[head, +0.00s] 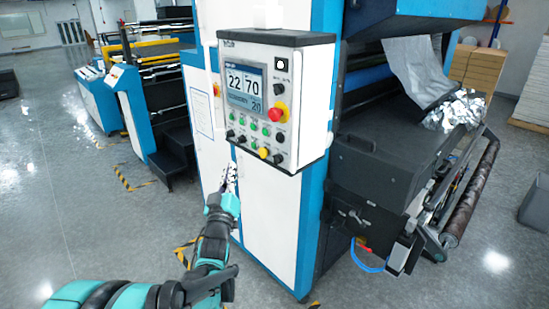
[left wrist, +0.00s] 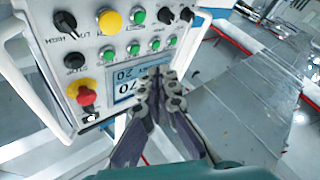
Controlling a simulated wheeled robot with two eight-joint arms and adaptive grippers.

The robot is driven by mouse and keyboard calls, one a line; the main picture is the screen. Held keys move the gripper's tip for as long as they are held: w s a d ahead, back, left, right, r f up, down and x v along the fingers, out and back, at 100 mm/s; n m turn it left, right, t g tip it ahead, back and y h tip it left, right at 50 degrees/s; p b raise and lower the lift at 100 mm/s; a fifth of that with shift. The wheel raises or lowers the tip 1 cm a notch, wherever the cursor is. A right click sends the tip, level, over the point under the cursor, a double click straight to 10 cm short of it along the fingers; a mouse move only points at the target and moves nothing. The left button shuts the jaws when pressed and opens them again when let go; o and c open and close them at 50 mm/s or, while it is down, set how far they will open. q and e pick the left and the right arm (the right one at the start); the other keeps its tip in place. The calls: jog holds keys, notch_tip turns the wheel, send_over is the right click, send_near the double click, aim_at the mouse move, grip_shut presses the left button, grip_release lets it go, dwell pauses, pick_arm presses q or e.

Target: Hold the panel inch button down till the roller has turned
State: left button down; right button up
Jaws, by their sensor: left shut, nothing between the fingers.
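The control panel (head: 275,100) is a light grey box with a lit display (head: 246,87), a red mushroom knob (head: 277,112), green buttons, black knobs and a yellow button (head: 263,153). The button labels are too small to read, so I cannot tell which is inch. My left gripper (head: 231,178) is shut and empty, below the panel's lower left edge in the head view. In the left wrist view its fingertips (left wrist: 163,76) overlap the panel face near the display (left wrist: 124,86), apart from the yellow button (left wrist: 109,21). A long dark roller (head: 471,190) is at the machine's right. My right gripper is out of view.
The white and blue machine cabinet (head: 268,215) stands under the panel. Crumpled silver film (head: 455,110) lies on the dark machine bed. Black steps (head: 172,160) and open grey floor (head: 65,190) are at the left. A blue hose (head: 366,258) hangs low on the right.

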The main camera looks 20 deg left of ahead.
aim_at(265, 152)
pick_arm(q)
jog(key=shift+w+f, duration=0.1)
jog(key=shift+w, duration=0.05)
jog(key=shift+w, duration=0.1)
jog(key=w+d, duration=0.3)
jog(key=w, duration=0.5)
jog(key=shift+d+b, duration=0.15)
jog(key=shift+b, duration=0.15)
dwell(1.4)
jog(key=shift+w+d, duration=0.15)
jog(key=shift+w, duration=0.2)
